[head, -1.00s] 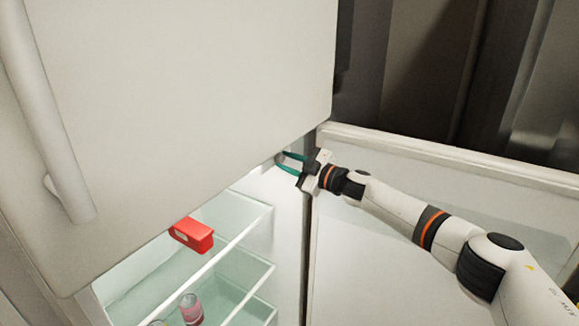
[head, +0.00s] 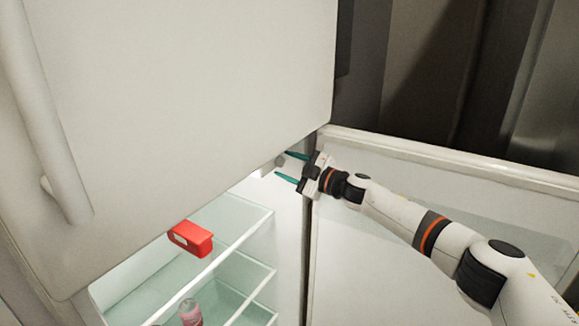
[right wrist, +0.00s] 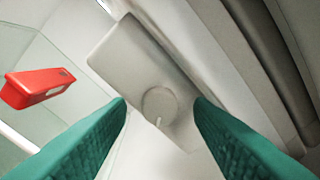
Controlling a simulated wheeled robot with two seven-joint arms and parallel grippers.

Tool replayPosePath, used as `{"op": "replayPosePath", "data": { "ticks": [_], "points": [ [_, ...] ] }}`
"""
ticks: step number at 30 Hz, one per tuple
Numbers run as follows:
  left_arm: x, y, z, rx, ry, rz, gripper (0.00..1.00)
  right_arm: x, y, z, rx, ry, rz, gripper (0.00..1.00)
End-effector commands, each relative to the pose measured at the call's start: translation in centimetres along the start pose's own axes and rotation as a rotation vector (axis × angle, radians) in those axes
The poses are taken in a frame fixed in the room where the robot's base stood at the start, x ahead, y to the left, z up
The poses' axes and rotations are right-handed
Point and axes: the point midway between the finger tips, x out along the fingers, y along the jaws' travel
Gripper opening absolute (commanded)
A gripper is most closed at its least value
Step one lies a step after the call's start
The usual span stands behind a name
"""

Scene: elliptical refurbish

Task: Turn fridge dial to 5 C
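The fridge dial (right wrist: 160,104) is a small round grey knob with a pale mark near its lower edge. It sits on a grey housing (right wrist: 135,60) inside the fridge's upper right. In the head view the housing (head: 281,160) shows just under the upper door's lower edge, and the dial's markings cannot be read. My right gripper (head: 283,167) is open, with its teal fingers pointing at the housing. In the right wrist view the fingers (right wrist: 160,108) stand on either side of the dial, apart from it, with nothing between them. My left gripper is not in view.
The closed upper door (head: 190,90) hangs over the opening. The open lower door (head: 400,240) is at the right, behind my right arm. A red box (head: 191,238) and a pink jar (head: 190,312) are on the glass shelves (head: 235,225).

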Motion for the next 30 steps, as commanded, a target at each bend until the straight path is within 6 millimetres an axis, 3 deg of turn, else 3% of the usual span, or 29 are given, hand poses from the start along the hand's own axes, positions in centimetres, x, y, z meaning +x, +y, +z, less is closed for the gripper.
{"op": "replayPosePath", "data": {
  "ticks": [6,11,24,30],
  "points": [
    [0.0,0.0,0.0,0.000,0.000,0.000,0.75,-0.1,0.0,0.0,0.000,0.000,0.000,0.48],
    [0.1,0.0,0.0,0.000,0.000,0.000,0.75,-1.5,-0.1,-0.1,0.001,0.001,-0.001,0.48],
    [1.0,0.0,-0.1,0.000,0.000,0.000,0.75,-10.0,0.1,-0.2,0.000,0.002,0.000,0.48],
    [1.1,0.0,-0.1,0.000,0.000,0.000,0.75,-11.8,0.1,-0.1,0.000,0.000,0.000,0.48]
  ]
}}
